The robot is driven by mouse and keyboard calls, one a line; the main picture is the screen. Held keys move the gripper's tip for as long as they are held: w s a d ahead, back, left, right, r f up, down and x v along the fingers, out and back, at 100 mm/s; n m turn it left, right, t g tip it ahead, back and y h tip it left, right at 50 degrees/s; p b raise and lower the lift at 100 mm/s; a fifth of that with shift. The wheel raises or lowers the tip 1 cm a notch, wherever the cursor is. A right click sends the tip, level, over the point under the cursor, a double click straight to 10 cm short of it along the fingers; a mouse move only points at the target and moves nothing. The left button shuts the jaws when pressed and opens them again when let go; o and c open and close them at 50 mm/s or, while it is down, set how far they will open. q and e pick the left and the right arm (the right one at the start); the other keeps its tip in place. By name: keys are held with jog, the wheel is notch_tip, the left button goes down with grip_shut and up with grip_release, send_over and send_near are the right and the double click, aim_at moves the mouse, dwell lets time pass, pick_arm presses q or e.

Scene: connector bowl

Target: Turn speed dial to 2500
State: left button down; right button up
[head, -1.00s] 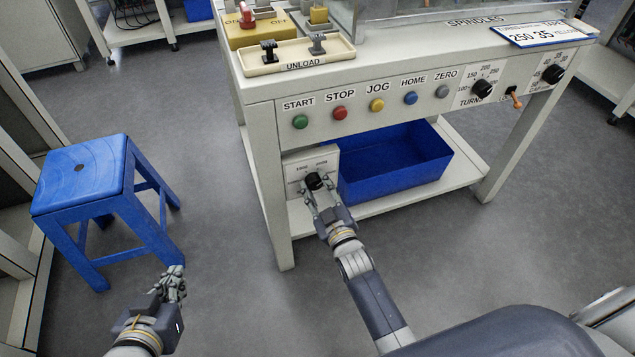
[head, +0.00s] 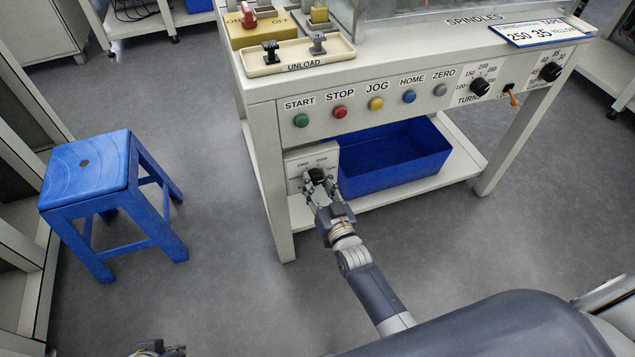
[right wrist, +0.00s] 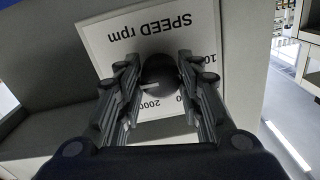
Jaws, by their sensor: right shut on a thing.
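The speed dial (head: 317,175) is a round black knob on a white plate (head: 297,160) low on the machine's front. In the right wrist view the knob (right wrist: 158,76) sits between my fingers, and the plate (right wrist: 115,40) reads "SPEED rpm" upside down. A white mark on the knob points toward the left finger. "2000" shows below the knob; the label on the left is hidden by the finger. My right gripper (head: 318,184) is shut on the knob from both sides. Only a sliver of my left gripper (head: 160,349) shows at the bottom edge, away from the machine.
A blue bin (head: 395,160) stands on the lower shelf just right of the plate. A blue stool (head: 85,165) stands at the left. Coloured buttons and other dials (head: 480,86) line the panel above. The floor between stool and machine is clear.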

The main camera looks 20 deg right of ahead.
dwell(0.3)
jog(key=o, duration=1.1)
jog(key=shift+c, duration=0.2)
jog(key=s, duration=1.2)
jog(key=shift+d, duration=0.35)
jog(key=shift+f, duration=0.1)
